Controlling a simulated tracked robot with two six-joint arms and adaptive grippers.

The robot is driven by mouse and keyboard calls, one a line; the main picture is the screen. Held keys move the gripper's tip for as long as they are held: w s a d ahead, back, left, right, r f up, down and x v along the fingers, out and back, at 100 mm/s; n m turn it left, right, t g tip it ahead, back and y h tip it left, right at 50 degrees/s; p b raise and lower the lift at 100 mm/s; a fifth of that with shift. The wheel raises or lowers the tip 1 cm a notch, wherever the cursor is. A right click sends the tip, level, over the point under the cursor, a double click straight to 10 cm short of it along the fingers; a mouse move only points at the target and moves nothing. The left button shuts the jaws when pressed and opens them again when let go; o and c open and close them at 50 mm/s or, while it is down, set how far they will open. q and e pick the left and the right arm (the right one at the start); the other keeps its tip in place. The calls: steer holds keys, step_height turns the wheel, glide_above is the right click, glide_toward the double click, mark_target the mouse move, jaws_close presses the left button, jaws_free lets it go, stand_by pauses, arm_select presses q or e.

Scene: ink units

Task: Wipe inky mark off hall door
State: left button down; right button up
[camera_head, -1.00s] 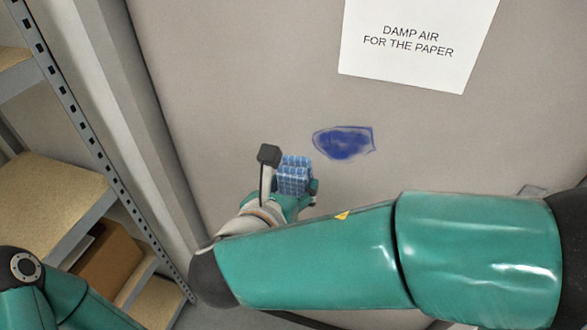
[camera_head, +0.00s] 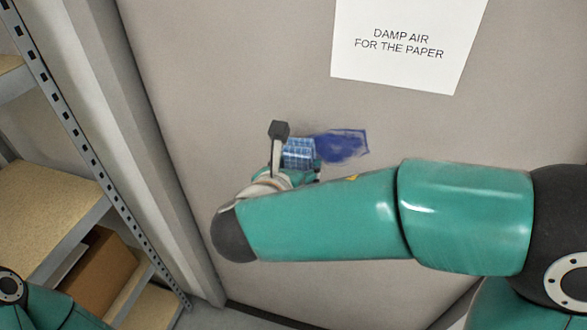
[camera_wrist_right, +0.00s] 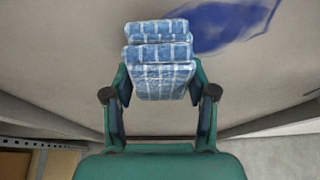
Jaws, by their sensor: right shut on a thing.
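The inky mark (camera_head: 343,144) is a dark blue smudge on the grey hall door (camera_head: 230,80), below a paper sign. It also shows at the top right of the right wrist view (camera_wrist_right: 232,24). My right gripper (camera_head: 297,170) is shut on a folded blue checked cloth (camera_head: 299,152), which also shows between the fingers in the right wrist view (camera_wrist_right: 160,62). The cloth is at the left edge of the mark and overlaps it in the head view. I cannot tell whether it presses on the door. My left gripper is out of view; only part of my left arm shows at bottom left.
A white sign (camera_head: 405,45) reading "DAMP AIR FOR THE PAPER" hangs above the mark. A shelf unit (camera_head: 50,205) with a cardboard box (camera_head: 100,270) stands at the left, beside the door frame. The door surface around the mark is clear.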

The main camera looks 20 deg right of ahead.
steer(key=shift+w+d, duration=0.45)
steer(key=shift+w, duration=0.3)
stand_by(0.7)
